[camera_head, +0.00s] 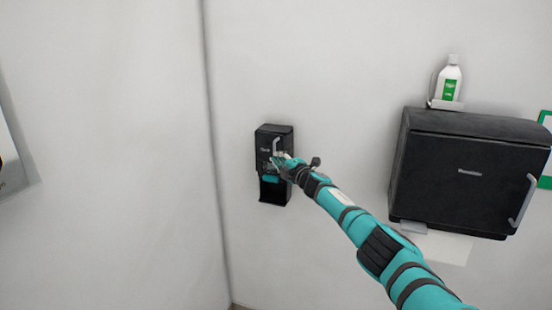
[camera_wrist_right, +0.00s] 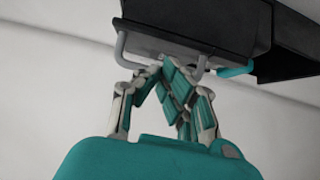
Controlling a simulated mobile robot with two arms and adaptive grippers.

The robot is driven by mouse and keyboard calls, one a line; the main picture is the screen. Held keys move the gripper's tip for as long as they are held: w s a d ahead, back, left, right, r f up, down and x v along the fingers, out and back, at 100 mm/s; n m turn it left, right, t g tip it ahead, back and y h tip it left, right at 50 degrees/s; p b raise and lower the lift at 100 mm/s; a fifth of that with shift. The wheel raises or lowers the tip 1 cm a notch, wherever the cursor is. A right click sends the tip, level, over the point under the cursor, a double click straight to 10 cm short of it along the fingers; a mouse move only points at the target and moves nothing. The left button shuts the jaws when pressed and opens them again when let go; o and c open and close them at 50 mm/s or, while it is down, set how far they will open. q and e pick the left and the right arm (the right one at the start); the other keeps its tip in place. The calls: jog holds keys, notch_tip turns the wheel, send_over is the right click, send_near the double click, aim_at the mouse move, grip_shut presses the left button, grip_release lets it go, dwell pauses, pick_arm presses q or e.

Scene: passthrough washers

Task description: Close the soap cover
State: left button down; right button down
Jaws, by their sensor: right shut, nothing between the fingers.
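The black soap dispenser (camera_head: 265,140) is mounted on the wall near the middle of the head view. Its cover has a grey handle (camera_head: 276,146), which also shows as a bent grey bar in the right wrist view (camera_wrist_right: 121,46). A teal part shows low on the dispenser, above a black lower tray (camera_head: 273,193). My right gripper (camera_head: 279,163) is at the front of the cover, by the handle. In the right wrist view its teal fingers (camera_wrist_right: 160,70) meet, shut and empty, close to the handle bar. Whether they touch it, and any gap at the cover, I cannot tell.
A large black wall box (camera_head: 455,170) with a grey handle hangs to the right. A white and green bottle (camera_head: 449,80) stands on a small shelf above it. The wall left of the dispenser is bare up to the corner.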

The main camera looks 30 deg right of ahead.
pick_arm(q)
jog(key=shift+d+r, duration=0.1)
jog(key=shift+d, duration=0.6)
pick_arm(e)
jog(key=shift+w+d+y, duration=0.25)
jog(key=shift+d+y, duration=0.05)
jog(key=shift+d, duration=0.5)
